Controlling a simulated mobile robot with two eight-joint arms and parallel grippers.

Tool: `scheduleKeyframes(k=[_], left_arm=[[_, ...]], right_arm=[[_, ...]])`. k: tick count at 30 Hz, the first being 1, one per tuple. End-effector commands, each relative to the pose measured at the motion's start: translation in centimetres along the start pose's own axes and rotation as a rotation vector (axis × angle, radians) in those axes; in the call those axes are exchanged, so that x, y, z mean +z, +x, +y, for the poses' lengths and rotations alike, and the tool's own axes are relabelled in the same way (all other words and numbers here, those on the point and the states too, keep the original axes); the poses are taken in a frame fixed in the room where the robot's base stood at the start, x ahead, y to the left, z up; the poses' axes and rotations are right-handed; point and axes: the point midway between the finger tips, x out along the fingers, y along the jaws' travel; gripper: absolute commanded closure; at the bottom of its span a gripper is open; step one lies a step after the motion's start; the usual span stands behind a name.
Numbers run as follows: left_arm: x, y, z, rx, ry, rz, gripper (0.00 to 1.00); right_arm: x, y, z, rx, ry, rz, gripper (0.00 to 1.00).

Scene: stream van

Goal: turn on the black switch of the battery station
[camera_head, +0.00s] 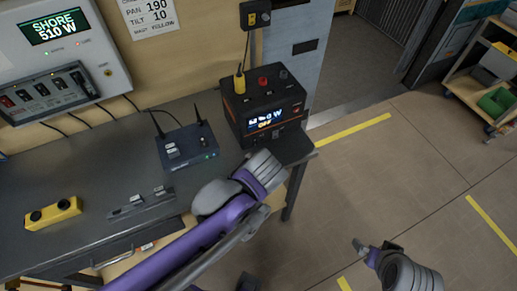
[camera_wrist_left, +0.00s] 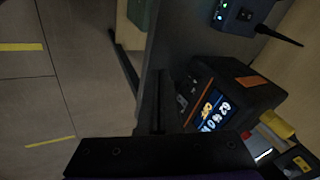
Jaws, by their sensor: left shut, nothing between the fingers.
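The battery station (camera_head: 262,112) is a black box with orange trim at the right end of the dark bench. In the head view my grey and purple left wrist (camera_head: 262,172) hides the fingers. A small dark part beside the fingers may be the switch; I cannot tell. My right gripper (camera_head: 364,249) hangs over the floor, away from the station; its opening is unclear.
A blue-grey box with antennas (camera_head: 187,147) stands left of the station. A yellow button box (camera_head: 53,213) and a grey strip (camera_head: 142,203) lie on the bench (camera_head: 100,178). A yellow plug (camera_head: 239,83) sits on the station's top.

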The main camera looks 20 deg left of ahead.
Motion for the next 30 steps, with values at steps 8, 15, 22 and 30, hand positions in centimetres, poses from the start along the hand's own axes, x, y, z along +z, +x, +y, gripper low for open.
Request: scheduleKeyframes(k=[8,15,22,30], left_arm=[[-5.4,1.7,0.8,-0.218,0.268,-0.049,1.0],[-7.1,1.8,1.1,-0.292,0.332,-0.058,1.0],[-7.1,1.7,1.0,-0.294,0.332,-0.059,1.0],[-7.0,3.0,0.7,-0.293,0.329,-0.06,1.0]], right_arm=[[1.3,1.4,0.0,0.0,0.0,-0.01,0.03],[1.5,1.7,0.0,0.0,0.0,-0.012,0.03],[1.5,1.6,0.0,0.0,0.0,-0.012,0.03],[1.6,1.8,0.0,0.0,0.0,-0.012,0.03]])
